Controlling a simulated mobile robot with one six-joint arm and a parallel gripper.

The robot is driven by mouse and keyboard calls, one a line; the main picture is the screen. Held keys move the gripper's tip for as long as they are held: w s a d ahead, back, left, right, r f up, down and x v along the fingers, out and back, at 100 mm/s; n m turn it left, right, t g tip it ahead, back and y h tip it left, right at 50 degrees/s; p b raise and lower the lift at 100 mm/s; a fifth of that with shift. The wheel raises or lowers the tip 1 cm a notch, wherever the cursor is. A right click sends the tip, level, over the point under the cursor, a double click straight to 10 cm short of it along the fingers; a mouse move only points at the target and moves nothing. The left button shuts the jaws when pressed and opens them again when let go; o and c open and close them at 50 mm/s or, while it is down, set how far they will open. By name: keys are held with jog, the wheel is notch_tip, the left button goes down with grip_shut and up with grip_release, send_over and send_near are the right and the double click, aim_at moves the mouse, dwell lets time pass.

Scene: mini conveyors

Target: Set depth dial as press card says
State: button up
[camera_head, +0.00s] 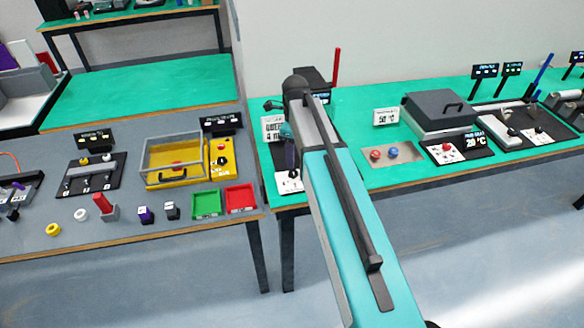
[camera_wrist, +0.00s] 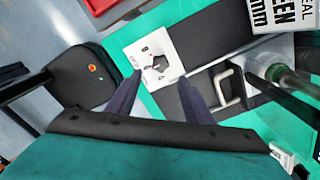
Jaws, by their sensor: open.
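The depth dial (camera_wrist: 157,63) is a dark knob on a white plate (camera_wrist: 138,50) with printed numbers, in the wrist view. In the head view the plate (camera_head: 289,182) lies at the front of the press, partly hidden by my arm. My gripper (camera_wrist: 160,77) is open, its two dark fingers apart on either side of the dial's near edge, apparently above it and holding nothing. In the head view my gripper (camera_head: 290,155) hangs over the press. The press card (camera_wrist: 285,14) shows partly, with "EAL", "EEN" and "mm" readable; it also stands behind the press in the head view (camera_head: 272,129).
The press's dark base (camera_wrist: 210,35) and a light handle (camera_wrist: 230,84) lie beside the dial. A red lever (camera_head: 336,66) rises behind my arm. A red tray (camera_head: 240,198) and a green tray (camera_head: 206,204) sit on the grey table to the left.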

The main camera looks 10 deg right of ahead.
aim_at(294, 173)
jog(key=shift+f+p, duration=1.05)
jog(key=shift+f, duration=2.65)
